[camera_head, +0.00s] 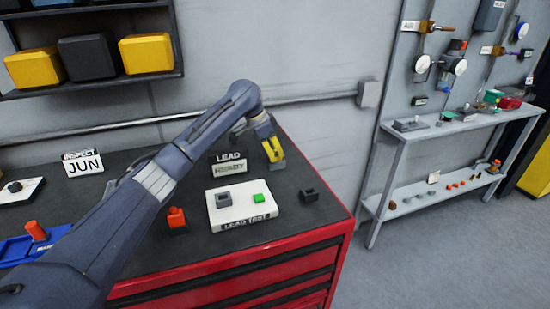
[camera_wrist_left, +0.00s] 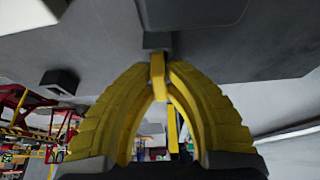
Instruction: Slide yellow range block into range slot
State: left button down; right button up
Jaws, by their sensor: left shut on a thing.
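My left gripper (camera_head: 272,152) reaches to the back right part of the dark bench top, beside the READY sign. Its yellow fingers come together in the left wrist view (camera_wrist_left: 157,65). A narrow yellow piece, which looks like the yellow range block (camera_wrist_left: 158,70), is between the fingertips. A dark grey part (camera_wrist_left: 158,40) shows just beyond the tips; I cannot tell if they touch. In the head view a grey block shape (camera_head: 278,165) sits right below the fingers. I cannot make out a range slot for certain. My right gripper is not in view.
A white LEAD TEST board (camera_head: 240,207) with a grey socket (camera_head: 224,199) and a green button (camera_head: 258,198) lies in front. The LEAD sign (camera_head: 229,163) stands close to my gripper.

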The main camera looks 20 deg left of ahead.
pick_arm(q)
jog(key=shift+r, duration=0.15)
notch_tip(320, 180, up, 19)
jog(key=g+y, duration=0.2)
send_over(275, 150)
jog(key=f, duration=1.1)
jog(key=shift+w+d, duration=0.35)
jog(key=shift+f, duration=2.85)
jog(key=shift+f, duration=1.8)
jog(key=c, duration=1.5)
grip_release()
jog(key=shift+o, duration=0.2)
